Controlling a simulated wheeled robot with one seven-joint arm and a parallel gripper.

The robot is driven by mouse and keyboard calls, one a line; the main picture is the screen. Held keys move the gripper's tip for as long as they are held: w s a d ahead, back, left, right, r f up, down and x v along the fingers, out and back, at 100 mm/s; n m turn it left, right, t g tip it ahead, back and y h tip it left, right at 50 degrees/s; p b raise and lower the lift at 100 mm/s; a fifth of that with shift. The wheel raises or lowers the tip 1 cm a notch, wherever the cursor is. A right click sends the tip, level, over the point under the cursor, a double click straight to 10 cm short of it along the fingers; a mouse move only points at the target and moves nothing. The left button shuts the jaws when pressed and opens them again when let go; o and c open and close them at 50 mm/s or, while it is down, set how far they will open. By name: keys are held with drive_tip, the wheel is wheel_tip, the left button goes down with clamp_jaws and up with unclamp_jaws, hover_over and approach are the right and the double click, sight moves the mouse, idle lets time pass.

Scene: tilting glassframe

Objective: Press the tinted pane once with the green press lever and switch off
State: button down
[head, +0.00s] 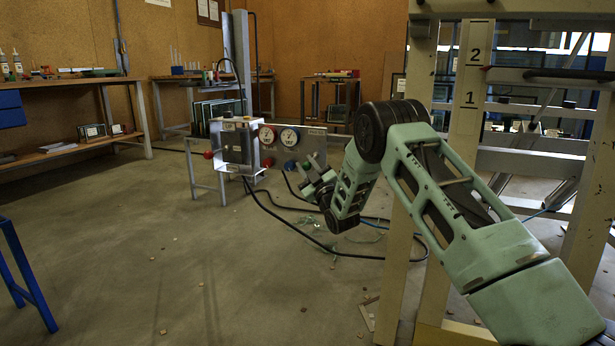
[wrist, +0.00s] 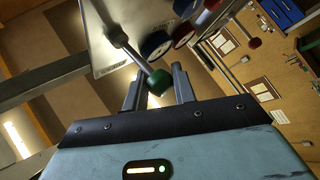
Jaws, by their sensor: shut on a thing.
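In the wrist view, the green ball knob (wrist: 158,82) of the press lever sits between the two fingers of my gripper (wrist: 156,76), which is shut on it. The lever's metal rod (wrist: 132,51) runs from the knob up to a pale panel (wrist: 100,40). In the head view, my gripper (head: 310,178) is at the right front of the press stand, and the green knob cannot be made out there. A dark pane (head: 237,148), likely the tinted one, stands upright in the metal frame at the stand's left.
Two gauges (head: 278,136) sit on the panel. Red knobs (head: 268,162) and a blue knob (head: 290,166) stick out near my gripper. Black hoses (head: 290,228) and green shards (head: 334,250) lie on the floor. A beige rack (head: 463,130) stands close on the right. The floor at left is open.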

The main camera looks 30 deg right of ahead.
drive_tip(key=n+y+b, duration=0.1)
drive_tip(key=f+n+y, duration=0.1)
drive_tip(key=f+n+t+y+b, duration=0.1)
drive_tip(key=n, duration=0.1)
drive_tip(key=shift+w+d+f+b, duration=0.15)
drive_tip(key=shift+d+f+b, duration=0.05)
drive_tip(key=shift+f+b, duration=0.1)
drive_tip(key=shift+w+d+f+b, duration=0.1)
drive_tip(key=shift+d+f+b, duration=0.1)
drive_tip(key=shift+f+b, duration=0.15)
drive_tip(key=shift+d, duration=0.1)
drive_tip(key=c, duration=1.2)
unclamp_jaws()
drive_tip(key=shift+f, duration=0.1)
drive_tip(key=shift+o, duration=0.2)
drive_tip(key=shift+r, duration=0.2)
